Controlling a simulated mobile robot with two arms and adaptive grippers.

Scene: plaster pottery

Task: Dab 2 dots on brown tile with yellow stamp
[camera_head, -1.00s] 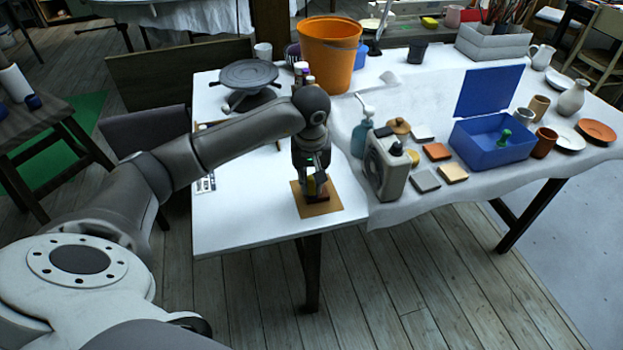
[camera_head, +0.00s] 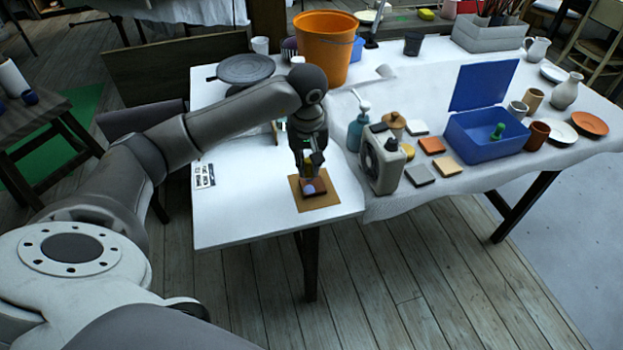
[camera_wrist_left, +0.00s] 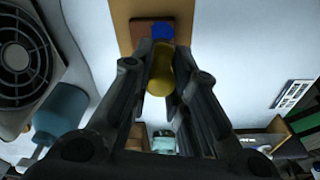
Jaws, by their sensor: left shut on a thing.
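My left gripper (camera_head: 308,163) is shut on the yellow stamp (camera_wrist_left: 160,72), whose yellow body shows between the fingers in the left wrist view. The brown tile (camera_head: 320,186) lies on a tan board (camera_head: 320,204) near the white table's front edge, below the gripper. The tile also shows in the left wrist view (camera_wrist_left: 142,33), partly behind the stamp. A blue patch (camera_wrist_left: 163,31) shows against the tile at the stamp's far end. I cannot tell whether it is paint on the tile or the stamp's tip. My right gripper is out of view.
Several small tiles and an open blue box (camera_head: 490,147) lie further right. An orange bucket (camera_head: 325,50) and a turntable (camera_head: 246,69) stand behind. The table's left part is mostly clear.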

